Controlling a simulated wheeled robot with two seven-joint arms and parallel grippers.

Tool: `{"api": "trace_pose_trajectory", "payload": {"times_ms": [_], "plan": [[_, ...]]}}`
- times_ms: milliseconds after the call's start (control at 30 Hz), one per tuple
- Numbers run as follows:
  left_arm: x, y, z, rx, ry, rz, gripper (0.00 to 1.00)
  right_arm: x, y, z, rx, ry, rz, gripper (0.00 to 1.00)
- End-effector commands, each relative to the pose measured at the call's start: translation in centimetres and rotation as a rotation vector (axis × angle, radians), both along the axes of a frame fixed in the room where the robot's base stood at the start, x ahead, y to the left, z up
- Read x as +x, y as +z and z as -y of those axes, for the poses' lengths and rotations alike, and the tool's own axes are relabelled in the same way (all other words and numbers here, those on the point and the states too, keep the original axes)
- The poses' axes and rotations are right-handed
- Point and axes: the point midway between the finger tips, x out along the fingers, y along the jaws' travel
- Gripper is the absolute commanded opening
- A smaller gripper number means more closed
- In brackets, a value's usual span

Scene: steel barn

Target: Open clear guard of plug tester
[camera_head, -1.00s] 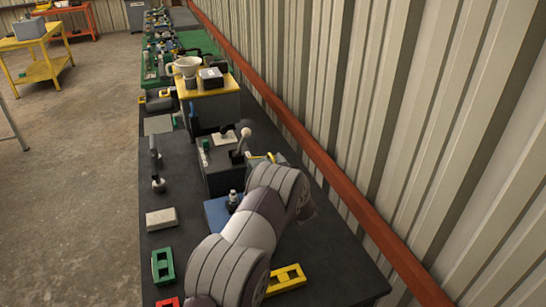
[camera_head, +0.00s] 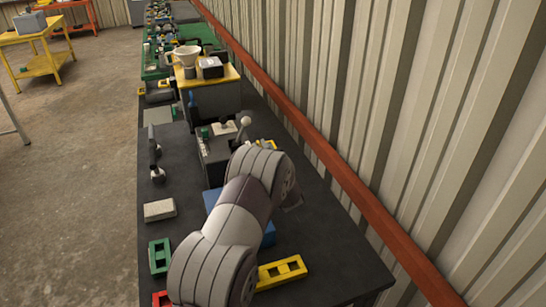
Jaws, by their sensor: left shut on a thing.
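The blue base (camera_head: 268,232) is on the dark bench, largely covered by my left arm. It looks like the plug tester, but I cannot make out its clear guard. My left arm comes in from the bottom and bends over it. My left gripper (camera_head: 291,199) is mostly hidden behind the arm's end, just right of the blue base. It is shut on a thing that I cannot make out. My right gripper is not in view.
A dark box with a ball-topped lever (camera_head: 242,124) stands behind the arm. A yellow-topped stand (camera_head: 225,77) is farther back. A yellow slotted block (camera_head: 281,271), green block (camera_head: 160,256) and pale block (camera_head: 159,210) lie nearby. The corrugated wall (camera_head: 440,130) bounds the right.

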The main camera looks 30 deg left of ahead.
Motion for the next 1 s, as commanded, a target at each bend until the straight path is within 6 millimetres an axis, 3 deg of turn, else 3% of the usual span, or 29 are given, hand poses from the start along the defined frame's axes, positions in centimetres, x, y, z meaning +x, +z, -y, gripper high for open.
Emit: {"api": "trace_pose_trajectory", "payload": {"times_ms": [33,367,400,433,467,767,1000], "plan": [[-0.4,-0.5,-0.5,-0.017,0.003,0.021,0.0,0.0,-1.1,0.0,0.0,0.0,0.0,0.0],[-0.7,0.1,-0.7,-0.037,0.001,0.041,0.0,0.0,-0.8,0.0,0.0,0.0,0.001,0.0],[-0.7,0.1,-0.7,-0.037,0.001,0.041,0.25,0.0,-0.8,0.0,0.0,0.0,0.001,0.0],[-0.7,0.1,-0.7,-0.037,0.001,0.041,0.34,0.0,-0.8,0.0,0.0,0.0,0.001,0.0],[-0.7,0.1,-0.6,-0.037,0.001,0.041,0.36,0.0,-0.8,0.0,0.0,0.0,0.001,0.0],[-0.8,0.1,-0.5,-0.035,-0.001,0.04,0.36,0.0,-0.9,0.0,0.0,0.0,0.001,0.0],[-3.0,-0.3,2.2,-0.035,-0.003,0.039,0.36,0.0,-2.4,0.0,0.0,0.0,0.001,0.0]]}}
